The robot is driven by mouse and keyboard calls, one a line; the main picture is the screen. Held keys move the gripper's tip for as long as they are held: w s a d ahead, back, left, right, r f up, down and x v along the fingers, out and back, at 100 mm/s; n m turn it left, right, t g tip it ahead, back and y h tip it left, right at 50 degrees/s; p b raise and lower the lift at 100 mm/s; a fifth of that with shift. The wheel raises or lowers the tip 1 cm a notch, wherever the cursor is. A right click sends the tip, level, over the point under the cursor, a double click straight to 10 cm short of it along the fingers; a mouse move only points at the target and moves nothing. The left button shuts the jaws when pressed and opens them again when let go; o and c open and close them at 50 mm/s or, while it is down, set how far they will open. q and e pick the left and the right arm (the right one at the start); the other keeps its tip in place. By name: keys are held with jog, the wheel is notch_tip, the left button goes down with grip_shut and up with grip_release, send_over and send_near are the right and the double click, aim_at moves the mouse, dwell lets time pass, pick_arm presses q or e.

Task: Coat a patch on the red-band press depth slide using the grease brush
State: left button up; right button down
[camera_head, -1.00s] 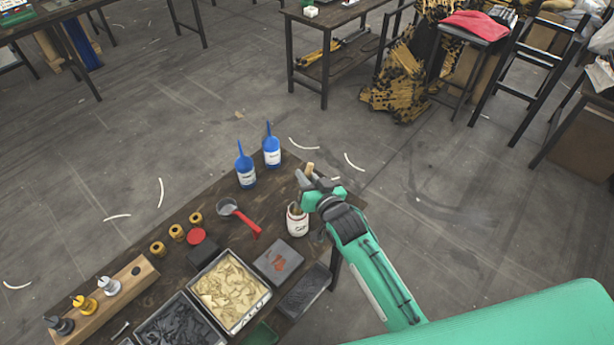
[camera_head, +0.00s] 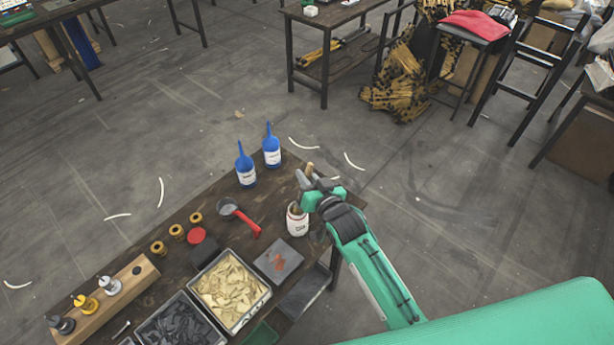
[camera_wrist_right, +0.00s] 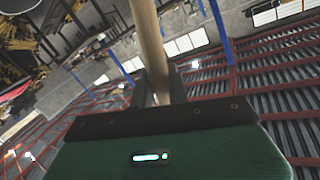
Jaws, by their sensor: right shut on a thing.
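My right gripper (camera_head: 309,180) is shut on a wooden handle (camera_head: 309,168), likely the grease brush. The handle also shows in the right wrist view (camera_wrist_right: 150,45), rising between the two fingers. A white jar (camera_head: 297,223) with a dark label stands on the table just below the gripper. Something brown shows at its mouth; I cannot tell whether it is the brush's lower end. The bristles are not clearly seen. The red-band press and its depth slide cannot be made out in these views. My left gripper is not in view.
Floor beyond the table is mostly clear.

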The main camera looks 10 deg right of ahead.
jog(key=shift+r+p, duration=3.2)
jog(key=shift+r, duration=0.3)
jog(key=shift+f, duration=0.1)
